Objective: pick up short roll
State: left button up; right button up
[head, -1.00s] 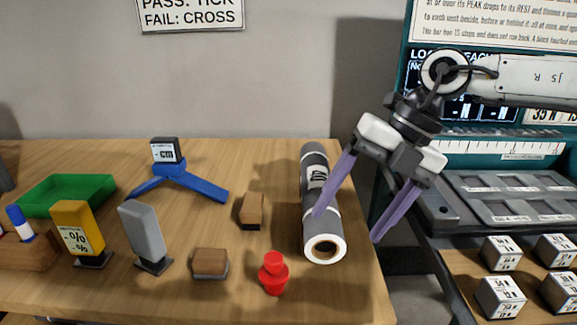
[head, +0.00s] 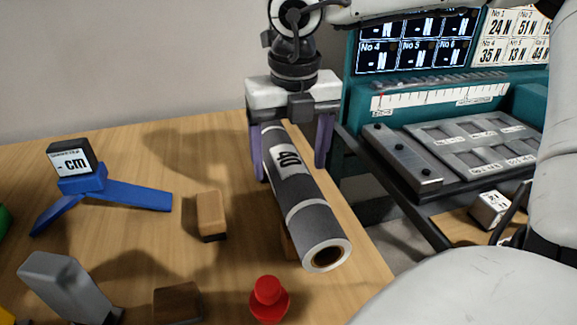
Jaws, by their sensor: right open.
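A grey roll (head: 315,215) with white bands and a label reading 40 lies lengthwise near the table's right edge, its hollow end towards me. It is the only roll in view. My right gripper (head: 291,160) is open over the roll's far part, with one purple finger on each side of it. I cannot tell whether the fingers touch the roll. My left gripper is not in view.
A wooden block (head: 210,214), a red knobbed piece (head: 268,300), a dark brown block (head: 178,302) and a grey upright piece (head: 65,285) stand left of the roll. A blue stand (head: 90,185) with a cm display is farther left. A teal bench (head: 440,110) stands at the right.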

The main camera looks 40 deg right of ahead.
aim_at(289, 159)
jog(key=f, duration=0.3)
jog(key=shift+w+f, duration=0.1)
jog(key=shift+w, duration=0.1)
jog(key=shift+d, duration=0.1)
jog(key=c, duration=1.3)
